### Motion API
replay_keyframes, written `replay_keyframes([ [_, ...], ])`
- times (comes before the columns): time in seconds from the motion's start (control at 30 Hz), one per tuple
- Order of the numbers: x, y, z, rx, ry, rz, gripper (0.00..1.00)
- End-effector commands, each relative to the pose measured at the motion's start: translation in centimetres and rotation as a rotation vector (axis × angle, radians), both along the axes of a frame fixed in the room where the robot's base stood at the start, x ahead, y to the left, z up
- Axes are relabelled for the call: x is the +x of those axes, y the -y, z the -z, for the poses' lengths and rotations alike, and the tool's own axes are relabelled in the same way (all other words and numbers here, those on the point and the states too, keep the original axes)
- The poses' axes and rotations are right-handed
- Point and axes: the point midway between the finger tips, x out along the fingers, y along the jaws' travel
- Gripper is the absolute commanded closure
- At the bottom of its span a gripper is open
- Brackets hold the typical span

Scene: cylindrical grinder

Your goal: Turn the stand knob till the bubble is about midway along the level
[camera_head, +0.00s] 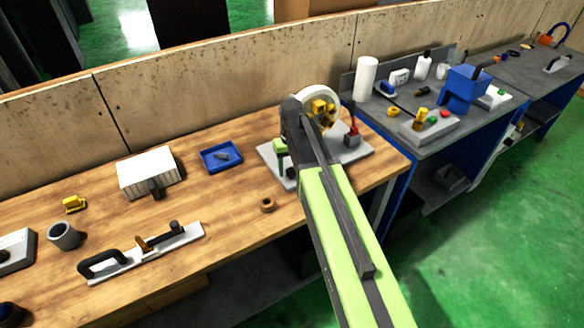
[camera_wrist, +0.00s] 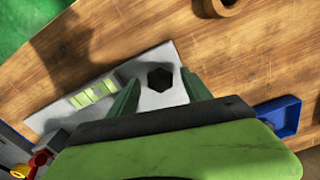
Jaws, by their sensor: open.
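The stand is a light grey plate (camera_head: 365,153) at the right end of the wooden bench. Its black six-sided knob (camera_wrist: 160,78) shows in the wrist view, and it is dark and small in the head view (camera_head: 291,173). A yellow-green level (camera_wrist: 93,94) lies on the plate left of the knob in the wrist view; its bubble is too small to make out. My gripper (camera_wrist: 161,83) is open, its two green fingers on either side of the knob with gaps visible. It points down over the plate's left part in the head view (camera_head: 283,160).
A white wheel with a yellow hub (camera_head: 320,107) and a red-topped part (camera_head: 353,132) stand on the plate, close to my arm. A brown ring (camera_head: 267,204) and a blue tray (camera_head: 221,157) lie nearby. Bare wood lies in front of the tray.

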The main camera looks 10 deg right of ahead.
Motion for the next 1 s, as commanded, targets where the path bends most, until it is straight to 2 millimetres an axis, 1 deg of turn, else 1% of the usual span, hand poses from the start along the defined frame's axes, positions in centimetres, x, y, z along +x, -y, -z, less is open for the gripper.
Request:
replay_keyframes([
  [0.17,0.0,0.0,-2.1,0.000,0.000,0.000,0.43],
  [0.27,0.0,0.0,-4.0,0.000,0.000,0.000,0.43],
  [0.5,0.0,0.0,-9.5,0.000,0.000,0.000,0.43],
  [0.8,0.0,0.0,-15.8,0.000,0.000,0.001,0.43],
  [0.9,0.0,0.0,-17.1,0.000,0.000,0.001,0.43],
  [1.0,0.0,0.0,-17.5,0.000,0.000,0.001,0.43],
])
